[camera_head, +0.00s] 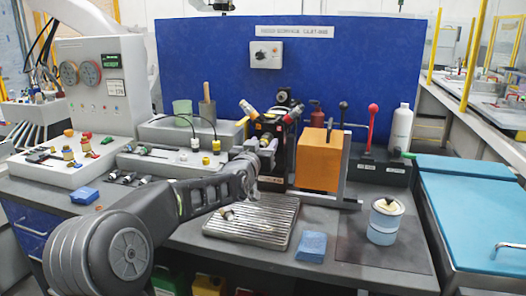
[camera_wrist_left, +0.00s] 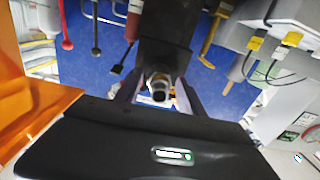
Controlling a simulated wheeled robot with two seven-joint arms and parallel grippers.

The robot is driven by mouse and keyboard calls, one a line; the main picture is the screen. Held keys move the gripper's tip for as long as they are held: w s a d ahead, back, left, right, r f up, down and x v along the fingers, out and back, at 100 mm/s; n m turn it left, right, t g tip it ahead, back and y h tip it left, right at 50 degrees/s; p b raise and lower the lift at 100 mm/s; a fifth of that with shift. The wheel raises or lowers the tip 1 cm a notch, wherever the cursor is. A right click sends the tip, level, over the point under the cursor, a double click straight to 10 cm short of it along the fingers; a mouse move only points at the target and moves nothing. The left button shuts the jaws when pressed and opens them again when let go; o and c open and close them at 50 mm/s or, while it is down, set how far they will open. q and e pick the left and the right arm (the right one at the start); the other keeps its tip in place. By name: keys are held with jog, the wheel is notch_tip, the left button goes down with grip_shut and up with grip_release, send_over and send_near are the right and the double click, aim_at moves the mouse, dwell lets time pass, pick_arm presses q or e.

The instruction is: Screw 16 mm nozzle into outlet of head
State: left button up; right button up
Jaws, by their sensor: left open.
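The head (camera_head: 272,128) is a dark unit with red and yellow parts in front of the blue panel. My left gripper (camera_head: 264,152) is raised close against its front. In the left wrist view, the open fingers of my left gripper (camera_wrist_left: 159,96) stand on either side of a short metal cylinder with a dark round end (camera_wrist_left: 159,92), below the black column of the head. I cannot tell whether this is the bare outlet or a nozzle in it, nor whether the fingers touch it. Several small nozzle-like parts (camera_head: 127,178) lie left of my arm. My right gripper is out of view.
An orange block (camera_head: 319,160) stands close right of the head. A ribbed metal tray (camera_head: 255,232) below bears a small part (camera_head: 227,214).

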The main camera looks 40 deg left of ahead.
pick_arm(q)
jog(key=shift+f+n+b, duration=0.1)
jog(key=shift+n+b, duration=2.05)
jog(key=shift+n, duration=0.15)
jog(key=shift+n+b, duration=0.35)
jog(key=shift+n, duration=0.15)
jog(key=shift+n+b, duration=0.7)
jog(key=shift+b, duration=0.05)
jog(key=n+b, duration=0.1)
jog(key=n, duration=0.1)
jog(key=shift+n+b, duration=0.3)
jog(key=n+b, duration=0.1)
jog(key=n, duration=0.2)
jog(key=shift+n+b, duration=0.3)
jog(key=shift+b, duration=0.05)
jog(key=n, duration=0.3)
jog(key=shift+b, duration=0.35)
jog(key=shift+n, duration=0.8)
